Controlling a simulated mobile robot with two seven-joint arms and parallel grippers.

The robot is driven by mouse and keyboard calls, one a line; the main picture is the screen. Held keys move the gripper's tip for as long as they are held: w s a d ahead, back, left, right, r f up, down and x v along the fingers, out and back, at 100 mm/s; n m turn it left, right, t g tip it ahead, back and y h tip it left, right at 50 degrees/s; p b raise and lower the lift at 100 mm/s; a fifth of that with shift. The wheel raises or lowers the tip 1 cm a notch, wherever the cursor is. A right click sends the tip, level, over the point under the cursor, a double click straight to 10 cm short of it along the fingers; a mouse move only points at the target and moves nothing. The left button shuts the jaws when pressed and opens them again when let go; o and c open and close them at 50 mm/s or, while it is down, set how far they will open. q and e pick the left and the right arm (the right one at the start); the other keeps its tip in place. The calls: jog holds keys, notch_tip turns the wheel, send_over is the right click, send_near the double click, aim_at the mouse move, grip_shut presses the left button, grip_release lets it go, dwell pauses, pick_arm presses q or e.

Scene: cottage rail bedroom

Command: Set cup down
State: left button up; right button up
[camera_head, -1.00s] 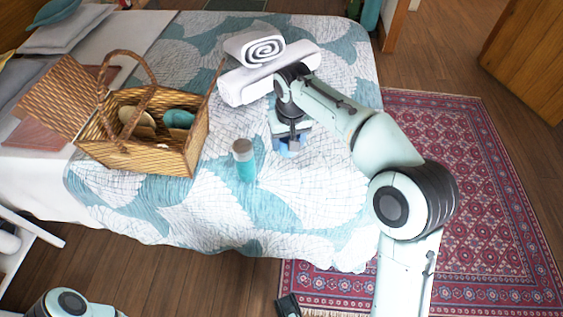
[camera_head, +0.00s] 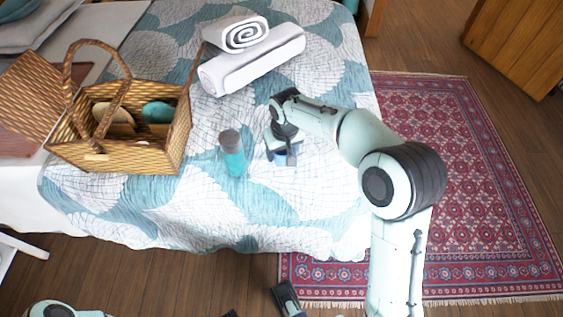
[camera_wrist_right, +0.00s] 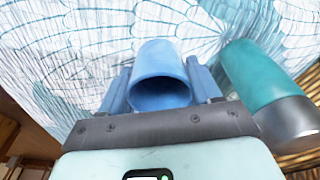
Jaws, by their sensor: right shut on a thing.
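My right gripper (camera_head: 283,156) is over the patterned bed quilt, shut on a blue cup (camera_wrist_right: 160,75). In the right wrist view the cup sits between the two fingers, its open mouth facing the camera. In the head view the gripper mostly hides the cup. I cannot tell whether the cup touches the quilt. A teal bottle with a grey cap (camera_head: 233,158) stands on the quilt just left of the gripper; it also shows at the right of the wrist view (camera_wrist_right: 262,85).
An open wicker basket (camera_head: 150,160) with plates and a teal item stands on the bed at left. White towels (camera_head: 255,70), one rolled, lie behind the gripper. The quilt (camera_head: 300,215) in front is bare. A red rug (camera_head: 480,180) covers the floor at right.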

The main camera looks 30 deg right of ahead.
pick_arm(q)
jog(key=shift+w+a+f+t+b, duration=0.2)
jog(key=shift+w+a+f+b, duration=0.15)
jog(key=shift+w, duration=0.2)
jog(key=shift+w+a+f+t+b, duration=0.15)
jog(key=shift+w+f+t+b, duration=0.1)
jog(key=shift+w+f, duration=0.25)
pick_arm(e)
notch_tip(320, 180, down, 5)
jog(key=shift+f, duration=0.2)
jog(key=shift+f, duration=0.2)
jog(key=o, duration=1.1)
pick_arm(q)
jog(key=shift+w, duration=0.1)
pick_arm(e)
jog(key=shift+r, duration=0.15)
pick_arm(q)
jog(key=s+d+r+g+p, duration=0.2)
jog(key=s+r+p, duration=0.1)
jog(key=s+r, duration=0.1)
jog(key=shift+s+d, duration=0.15)
jog(key=shift+s, duration=0.4)
pick_arm(e)
jog(key=r, duration=0.4)
jog(key=s+r, duration=0.1)
jog(key=r, duration=0.7)
jog(key=shift+s+a, duration=0.1)
jog(key=shift+s, duration=0.25)
